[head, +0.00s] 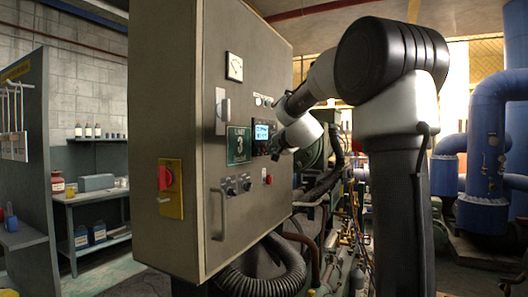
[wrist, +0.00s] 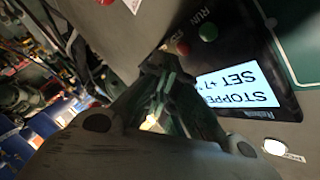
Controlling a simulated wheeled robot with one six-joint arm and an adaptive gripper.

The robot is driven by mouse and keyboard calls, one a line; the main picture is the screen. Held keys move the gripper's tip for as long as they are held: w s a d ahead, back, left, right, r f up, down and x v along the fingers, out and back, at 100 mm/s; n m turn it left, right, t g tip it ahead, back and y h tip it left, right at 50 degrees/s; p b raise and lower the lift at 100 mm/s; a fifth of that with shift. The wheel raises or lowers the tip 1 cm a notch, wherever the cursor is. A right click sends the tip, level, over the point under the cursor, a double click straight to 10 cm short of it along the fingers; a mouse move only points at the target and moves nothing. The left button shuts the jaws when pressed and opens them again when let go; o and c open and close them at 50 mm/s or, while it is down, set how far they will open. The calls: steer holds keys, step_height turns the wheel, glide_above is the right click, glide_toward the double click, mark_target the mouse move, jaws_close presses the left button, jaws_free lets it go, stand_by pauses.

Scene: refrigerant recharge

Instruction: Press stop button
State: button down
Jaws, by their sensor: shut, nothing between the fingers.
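The red button's label is partly hidden. My gripper (wrist: 165,62) is shut and empty, its fingertips right by the red button. I cannot tell whether they touch it. In the head view my gripper (head: 275,151) is at the panel face, just below and right of the lit display (head: 261,131).
Pipes and hoses (head: 265,280) crowd the area below and right. A shelf (head: 95,195) stands at left.

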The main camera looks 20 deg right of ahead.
steer(key=shift+s+d, duration=0.1)
steer(key=shift+s, duration=0.05)
steer(key=s+d, duration=0.1)
steer(key=s, duration=0.1)
steer(key=s+d, duration=0.2)
stand_by(0.6)
steer(key=shift+w, duration=0.1)
stand_by(0.5)
steer(key=s+a+f+n+g+y, duration=0.2)
steer(key=s+a+f+n+g, duration=0.25)
steer(key=s+f, duration=0.55)
steer(key=s+a+f+n+g+y, duration=0.2)
steer(key=s+a+f+n+g, duration=0.25)
steer(key=s+f, duration=0.6)
steer(key=s+a+f+n+g+h, duration=0.1)
steer(key=s+n, duration=0.1)
steer(key=s, duration=0.7)
steer(key=s+a+f+n+g+h, duration=0.1)
steer(key=s+n, duration=0.1)
steer(key=s, duration=0.7)
steer(key=shift+s+a, duration=0.25)
steer(key=shift+a, duration=0.05)
steer(key=shift+f, duration=0.1)
